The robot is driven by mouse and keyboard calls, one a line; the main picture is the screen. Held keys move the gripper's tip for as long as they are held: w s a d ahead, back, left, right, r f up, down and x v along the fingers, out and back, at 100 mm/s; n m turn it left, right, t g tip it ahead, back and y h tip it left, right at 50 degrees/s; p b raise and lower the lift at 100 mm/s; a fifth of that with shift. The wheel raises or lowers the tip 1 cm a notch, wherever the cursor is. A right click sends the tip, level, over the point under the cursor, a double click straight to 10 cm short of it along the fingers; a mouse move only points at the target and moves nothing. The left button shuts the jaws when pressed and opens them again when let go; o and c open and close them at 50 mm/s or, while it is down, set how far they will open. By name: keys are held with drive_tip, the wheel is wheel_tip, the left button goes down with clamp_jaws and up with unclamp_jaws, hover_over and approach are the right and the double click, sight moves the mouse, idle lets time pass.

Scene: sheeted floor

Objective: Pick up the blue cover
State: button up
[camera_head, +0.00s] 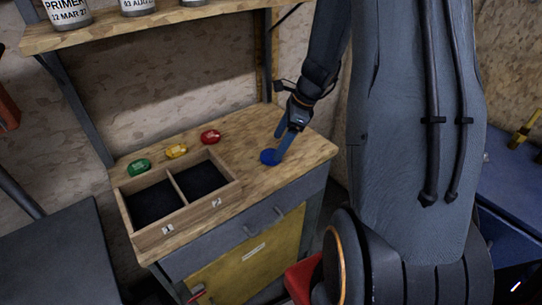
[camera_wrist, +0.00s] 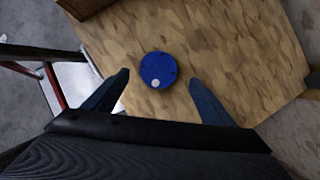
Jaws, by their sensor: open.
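The blue cover (camera_wrist: 158,68) is a flat round disc with small dark spots and one pale spot near its edge. It lies on the wooden worktop, and in the head view (camera_head: 269,157) it is near the right part of the top. My gripper (camera_wrist: 157,80) is open and empty, with its two blue fingers on either side of the cover in the wrist view. In the head view my gripper (camera_head: 279,144) points down at the cover, with a fingertip beside it. I cannot tell the exact height of the fingertips above the wood.
A two-compartment wooden box (camera_head: 232,191) stands left of the cover. Green (camera_head: 138,167), yellow (camera_head: 177,151) and red (camera_head: 210,136) covers lie behind it. A shelf (camera_head: 150,27) with cans hangs above. The worktop (camera_head: 300,153) around the blue cover is clear.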

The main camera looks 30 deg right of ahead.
sight(271, 155)
drive_tip(key=shift+p+x, duration=0.5)
drive_tip(key=shift+x, duration=1.6)
drive_tip(key=shift+s+a+r, duration=0.1)
drive_tip(key=shift+a, duration=0.1)
drive_tip(key=c, duration=1.3)
